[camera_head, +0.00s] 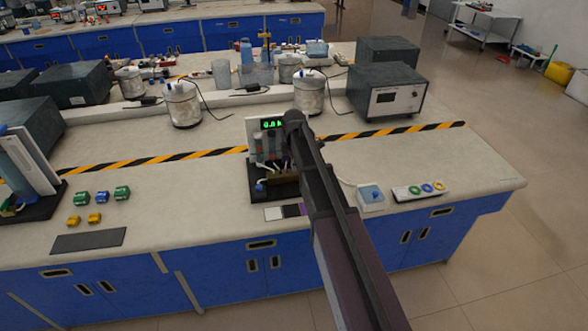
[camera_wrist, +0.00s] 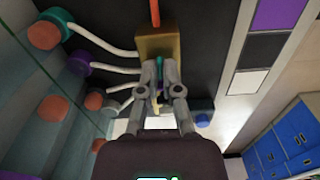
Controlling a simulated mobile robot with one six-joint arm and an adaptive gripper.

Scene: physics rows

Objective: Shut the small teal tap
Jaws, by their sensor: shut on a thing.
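In the wrist view, the small teal tap (camera_wrist: 159,64) shows as a sliver between my fingertips at the brass-coloured block (camera_wrist: 160,42). My gripper (camera_wrist: 160,76) is shut on it, and the fingers cover most of the tap, so its handle angle is unclear. An orange-red part (camera_wrist: 155,12) sticks out of the block's far end. White tubes run from the block to capped bottles on the left. In the head view, my arm hides the gripper and the tap; the block (camera_head: 282,188) partly shows on its black base.
A blue knob (camera_wrist: 203,119) sits close to the right of my fingers. A green-lit display (camera_head: 271,124) stands behind the bottles. Colour swatches (camera_head: 275,212) lie in front. A pale box with a blue top (camera_head: 370,195) is to the right.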

